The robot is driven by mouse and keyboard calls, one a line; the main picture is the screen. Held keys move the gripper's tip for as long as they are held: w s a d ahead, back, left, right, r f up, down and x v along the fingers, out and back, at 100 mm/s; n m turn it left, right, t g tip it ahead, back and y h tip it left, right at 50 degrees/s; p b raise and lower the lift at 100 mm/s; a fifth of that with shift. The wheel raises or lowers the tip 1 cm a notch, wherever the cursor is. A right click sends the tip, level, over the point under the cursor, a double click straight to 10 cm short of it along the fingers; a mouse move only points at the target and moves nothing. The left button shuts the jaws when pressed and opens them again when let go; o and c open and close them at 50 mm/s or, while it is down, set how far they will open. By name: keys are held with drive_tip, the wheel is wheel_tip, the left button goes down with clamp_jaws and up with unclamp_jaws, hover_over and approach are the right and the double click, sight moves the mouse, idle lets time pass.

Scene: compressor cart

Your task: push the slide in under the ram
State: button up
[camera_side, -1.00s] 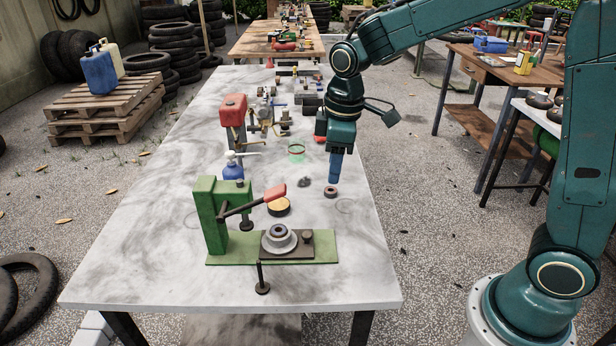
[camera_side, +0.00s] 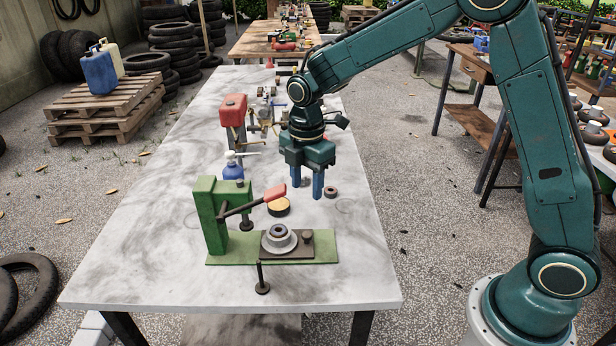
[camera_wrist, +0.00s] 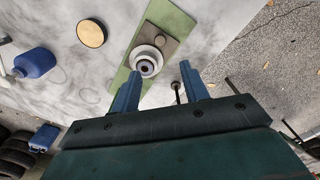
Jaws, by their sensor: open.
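The green press (camera_side: 208,212) stands at the front of the table, with a red-handled lever (camera_side: 275,193) and a dark ram (camera_side: 246,222) at its upright. The slide (camera_side: 299,251) is a dark plate on the green base, with a pale round holder (camera_side: 278,240) and a small dark knob (camera_side: 307,237). It lies right of the ram, not under it. My gripper (camera_side: 307,194) is open and empty, pointing down behind the press base. In the wrist view its two blue fingers (camera_wrist: 163,92) are apart, with the slide (camera_wrist: 165,42) beyond them. The ram is not clear in the wrist view.
A dark upright pin (camera_side: 261,278) stands in front of the press. A round tan-topped tin (camera_side: 278,207) and a small dark ring (camera_side: 330,192) lie behind it. A blue bottle (camera_side: 233,168) stands back left. The table's right front is clear.

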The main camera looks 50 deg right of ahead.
sight(307, 235)
drive_tip(key=shift+f, duration=0.1)
wheel_tip(307, 235, down, 14)
drive_tip(key=shift+r, duration=0.25)
idle(0.5)
clamp_jaws()
